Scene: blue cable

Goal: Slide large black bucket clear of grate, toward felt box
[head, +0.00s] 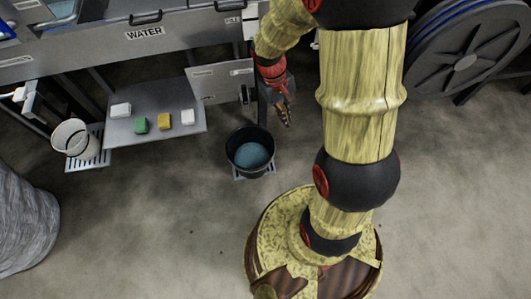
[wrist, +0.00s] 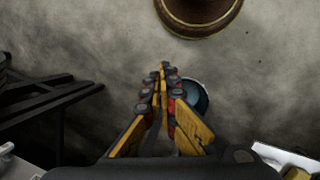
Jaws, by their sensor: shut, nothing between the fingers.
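The large black bucket (head: 251,150) stands upright in the head view, with something blue inside. It sits over a small floor grate (head: 256,176), whose slats show at its front edge. My gripper (head: 286,120) points down just right of the bucket's far side, with a gap to the rim in the picture; its height is hard to judge. In the wrist view my gripper (wrist: 162,70) is shut and empty. The bucket (wrist: 197,93) shows there partly, right of the fingers, mostly hidden by them. I cannot make out a felt box for certain.
A white bucket (head: 71,138) stands on another grate (head: 101,157) at left. A low metal shelf (head: 180,138) holds several small coloured blocks. A grey, wrinkled bulky object (head: 22,228) is at lower left. A cable reel (head: 465,60) is upper right. Floor left of my base is clear.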

